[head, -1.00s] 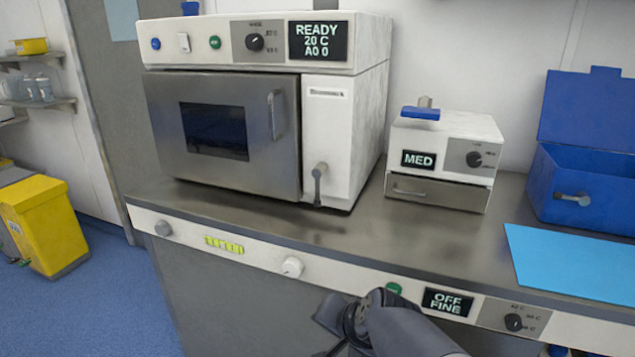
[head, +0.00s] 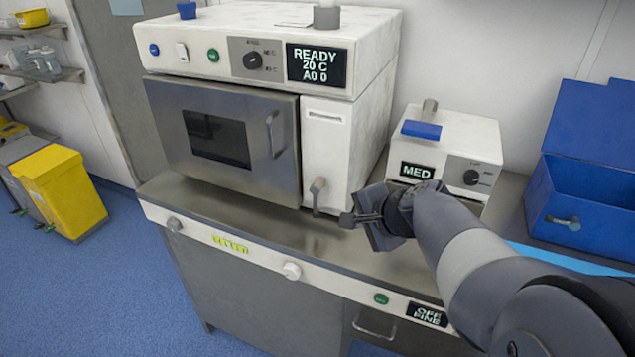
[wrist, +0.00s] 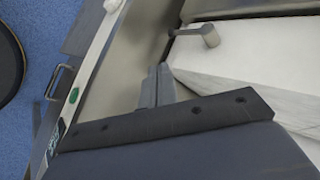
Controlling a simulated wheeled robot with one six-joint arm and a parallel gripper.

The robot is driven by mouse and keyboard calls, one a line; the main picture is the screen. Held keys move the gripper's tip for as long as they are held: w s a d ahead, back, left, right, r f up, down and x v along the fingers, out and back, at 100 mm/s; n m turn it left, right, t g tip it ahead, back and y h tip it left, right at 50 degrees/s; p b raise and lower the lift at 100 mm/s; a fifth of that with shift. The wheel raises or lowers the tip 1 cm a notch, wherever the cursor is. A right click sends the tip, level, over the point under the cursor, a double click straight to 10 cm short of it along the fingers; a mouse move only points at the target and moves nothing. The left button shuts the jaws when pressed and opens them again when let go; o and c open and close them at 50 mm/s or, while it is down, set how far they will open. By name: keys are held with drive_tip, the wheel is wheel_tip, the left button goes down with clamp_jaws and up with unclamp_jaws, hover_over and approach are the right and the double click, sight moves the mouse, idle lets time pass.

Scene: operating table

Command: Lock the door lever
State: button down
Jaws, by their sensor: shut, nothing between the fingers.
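The door lever (head: 317,190) is a grey handle on the lower white front panel of the steriliser (head: 327,140), right of its closed steel door (head: 222,136). The lever hangs downward. My gripper (head: 348,220) is in front of the panel, just right of and slightly below the lever, and looks apart from it. The wrist view also shows the lever (wrist: 207,36) at the top, with my shut, empty gripper (wrist: 158,72) below and to its left. The steriliser display reads READY, 20 C, A0 0.
A small white unit with a MED display (head: 417,170) stands right of the steriliser, partly behind my arm. A blue open box (head: 585,205) is farther right. The steel counter (head: 240,208) is clear in front of the door.

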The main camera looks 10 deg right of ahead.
drive_tip(key=shift+w+r, duration=0.1)
idle(0.3)
drive_tip(key=b, duration=0.2)
approach(317, 214)
wheel_tip(317, 214, down, 4)
drive_tip(key=shift+w+r, duration=0.1)
drive_tip(key=w+p, duration=0.1)
drive_tip(key=w+a, duration=0.1)
drive_tip(key=w, duration=0.1)
drive_tip(key=shift+p, duration=0.4)
drive_tip(key=shift+w+a, duration=0.2)
drive_tip(key=shift+w, duration=0.4)
drive_tip(key=shift+f+b, duration=0.3)
drive_tip(key=shift+b, duration=0.3)
